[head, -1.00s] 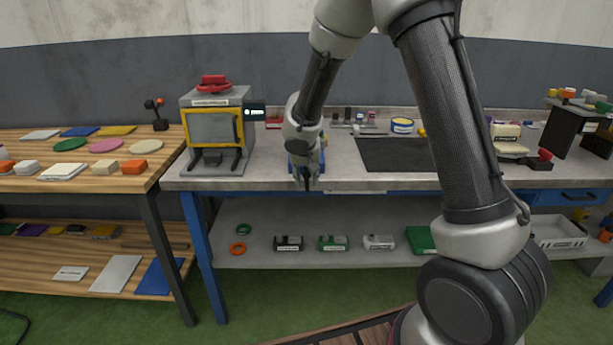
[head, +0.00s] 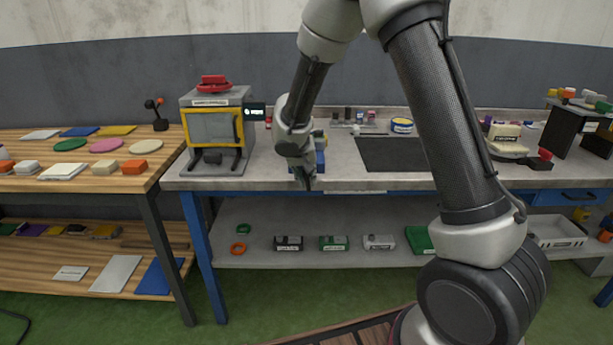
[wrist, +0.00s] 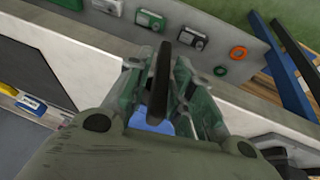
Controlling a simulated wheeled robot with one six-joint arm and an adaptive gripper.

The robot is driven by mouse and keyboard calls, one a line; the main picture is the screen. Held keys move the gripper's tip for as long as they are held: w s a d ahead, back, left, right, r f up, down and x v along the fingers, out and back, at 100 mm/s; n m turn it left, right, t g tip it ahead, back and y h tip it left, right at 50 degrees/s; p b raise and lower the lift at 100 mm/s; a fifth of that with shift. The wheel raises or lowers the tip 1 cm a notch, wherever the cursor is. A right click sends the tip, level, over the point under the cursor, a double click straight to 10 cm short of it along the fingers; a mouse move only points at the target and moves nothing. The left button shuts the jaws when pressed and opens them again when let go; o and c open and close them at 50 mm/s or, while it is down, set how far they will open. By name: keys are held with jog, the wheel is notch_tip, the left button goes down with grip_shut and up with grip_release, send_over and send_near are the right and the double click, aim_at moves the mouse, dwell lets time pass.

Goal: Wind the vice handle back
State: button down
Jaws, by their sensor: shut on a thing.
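The blue vice (head: 320,158) stands at the front edge of the grey bench, mostly hidden behind my gripper and wrist. A small patch of its blue body (wrist: 152,124) also shows below the fingers in the wrist view. The dark bar of the vice handle (wrist: 160,78) lies between the two fingers of my gripper (wrist: 162,92). The fingers are shut on it. In the head view my gripper (head: 303,180) points down in front of the bench edge, and the handle is hard to make out there.
A grey machine with a yellow-framed window (head: 212,130) stands left of the vice. A dark mat (head: 392,154) lies to the right. Several small boxes (head: 333,243) and an orange ring (head: 238,248) sit on the lower shelf (head: 300,258). Wooden tables are at the left.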

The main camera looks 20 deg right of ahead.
jog(key=h, duration=0.4)
jog(key=shift+a+f+n+g, duration=0.15)
jog(key=shift+a+n+g, duration=0.1)
jog(key=shift+n+g, duration=0.15)
jog(key=n+h, duration=0.1)
jog(key=h, duration=0.2)
jog(key=shift+a+f, duration=0.1)
jog(key=shift+f+n+g+h, duration=0.2)
jog(key=shift+n+h, duration=0.35)
jog(key=shift+h, duration=1.35)
jog(key=shift+f+n+g+h, duration=0.15)
jog(key=shift+n+h, duration=0.4)
jog(key=shift+h, duration=1.35)
jog(key=shift+r, duration=0.1)
jog(key=c, duration=1.5)
grip_release()
